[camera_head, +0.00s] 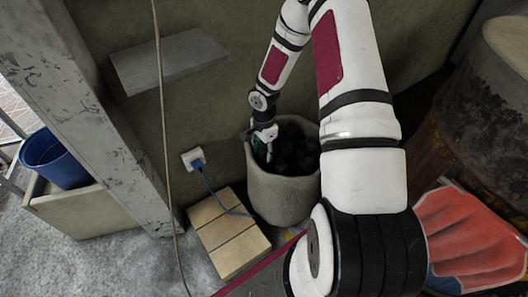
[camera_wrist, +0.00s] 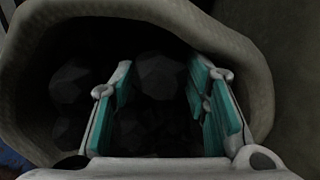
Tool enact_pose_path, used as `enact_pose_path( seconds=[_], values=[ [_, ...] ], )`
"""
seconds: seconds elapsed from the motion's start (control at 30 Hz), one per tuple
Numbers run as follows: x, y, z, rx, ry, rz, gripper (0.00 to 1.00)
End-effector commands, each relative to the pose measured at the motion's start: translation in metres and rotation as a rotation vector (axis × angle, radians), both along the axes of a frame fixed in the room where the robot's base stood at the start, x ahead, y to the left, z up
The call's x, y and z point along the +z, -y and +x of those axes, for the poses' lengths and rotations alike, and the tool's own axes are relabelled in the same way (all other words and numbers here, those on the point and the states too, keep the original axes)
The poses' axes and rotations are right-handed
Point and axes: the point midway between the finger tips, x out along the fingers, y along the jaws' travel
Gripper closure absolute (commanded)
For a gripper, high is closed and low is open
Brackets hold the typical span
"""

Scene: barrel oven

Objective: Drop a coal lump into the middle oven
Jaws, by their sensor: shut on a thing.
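A grey, round-walled bin (camera_head: 285,195) holds several dark coal lumps (camera_head: 293,150). My gripper (camera_head: 264,150) reaches down inside the bin's left rim. In the wrist view, the teal-padded fingers of my gripper (camera_wrist: 161,85) are on both sides of a faceted dark coal lump (camera_wrist: 160,74) and shut on it. The contact itself is too dark to see clearly. Other lumps (camera_wrist: 72,82) lie to the left and below, inside the bin's wall (camera_wrist: 245,70). A rusty barrel (camera_head: 490,110) stands at the right edge of the head view; I cannot tell whether it is the middle oven.
Pale blocks (camera_head: 228,232) lie on the floor beside the bin. A blue plug and cable sit in a wall socket (camera_head: 194,158). A blue bucket (camera_head: 55,160) stands at left behind a worn post (camera_head: 85,90). A red bag-like thing (camera_head: 465,235) lies at right.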

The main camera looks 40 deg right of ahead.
Motion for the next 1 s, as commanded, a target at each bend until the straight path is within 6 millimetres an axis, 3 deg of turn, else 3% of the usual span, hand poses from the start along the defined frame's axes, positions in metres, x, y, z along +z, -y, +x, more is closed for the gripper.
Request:
enact_pose_path(
  seconds=[0.2, 0.43, 0.6, 1.0],
  values=[
    [0.046, 0.000, 0.001, 0.000, 0.003, -0.002, 0.83],
    [0.082, 0.001, 0.000, -0.001, 0.002, -0.002, 0.83],
    [0.091, 0.000, 0.000, 0.000, 0.001, -0.001, 0.83],
    [0.091, 0.000, 0.000, 0.001, 0.000, -0.001, 0.83]
  ],
)
